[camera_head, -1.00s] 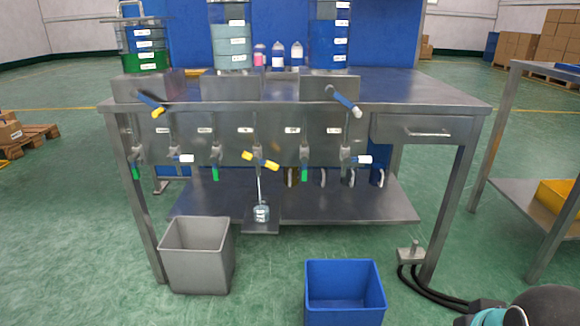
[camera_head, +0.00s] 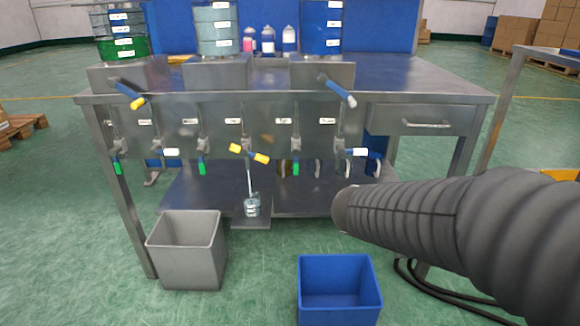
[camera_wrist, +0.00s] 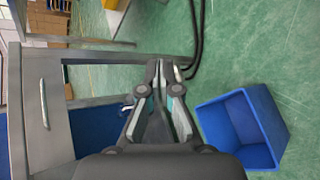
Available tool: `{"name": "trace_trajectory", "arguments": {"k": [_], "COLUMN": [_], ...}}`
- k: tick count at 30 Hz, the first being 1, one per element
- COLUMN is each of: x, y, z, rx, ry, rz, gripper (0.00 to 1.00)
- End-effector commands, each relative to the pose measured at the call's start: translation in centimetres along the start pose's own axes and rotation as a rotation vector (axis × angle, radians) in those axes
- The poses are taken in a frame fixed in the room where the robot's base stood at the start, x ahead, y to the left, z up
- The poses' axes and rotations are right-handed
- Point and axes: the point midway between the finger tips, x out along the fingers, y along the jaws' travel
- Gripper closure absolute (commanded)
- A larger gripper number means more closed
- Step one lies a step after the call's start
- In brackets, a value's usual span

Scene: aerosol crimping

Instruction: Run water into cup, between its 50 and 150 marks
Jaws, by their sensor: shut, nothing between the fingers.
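A small clear cup (camera_head: 252,207) with a white marked label stands on a small shelf plate at the front of the steel bench, under the middle tap. That tap has a yellow-ended handle (camera_head: 249,153), and a thin pale line runs from it down to the cup; the level in the cup is too small to read. My gripper (camera_wrist: 167,68) shows in the wrist view, shut and empty, near the bench drawer (camera_wrist: 45,105) and the blue bin (camera_wrist: 243,128). In the head view my dark ribbed arm reaches in from the right and the fingers are not visible.
Other taps with green, white and blue handles (camera_head: 338,90) line the bench front. A grey bin (camera_head: 187,248) and a blue bin (camera_head: 339,288) stand on the floor before the bench (camera_head: 420,88). Black cables (camera_head: 420,285) lie at the right.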

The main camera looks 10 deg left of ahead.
Motion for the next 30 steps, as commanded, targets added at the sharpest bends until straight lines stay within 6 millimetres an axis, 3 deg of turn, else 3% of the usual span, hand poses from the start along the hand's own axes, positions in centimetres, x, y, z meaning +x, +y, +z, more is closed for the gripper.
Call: {"name": "trace_trajectory", "arguments": {"k": [1,5,9,14,18,21,24,30], "x": [-0.3,-2.1,-5.5,-11.2,-16.3,-19.1,-21.0,-21.8], "y": [0.7,2.7,3.3,1.2,-2.4,-4.8,-6.5,-6.9], "z": [-2.6,-9.4,-17.6,-27.3,-33.9,-37.0,-38.7,-40.1], "rx": [-0.08,-0.258,-0.428,-0.59,-0.683,-0.722,-0.743,-0.752], "ry": [0.0,0.013,0.053,0.131,0.213,0.264,0.298,0.318], "rz": [0.076,0.301,0.559,0.864,1.091,1.209,1.284,1.327], "gripper": [1.0,1.0,1.0,1.0,1.0,1.0,1.0,1.0]}}
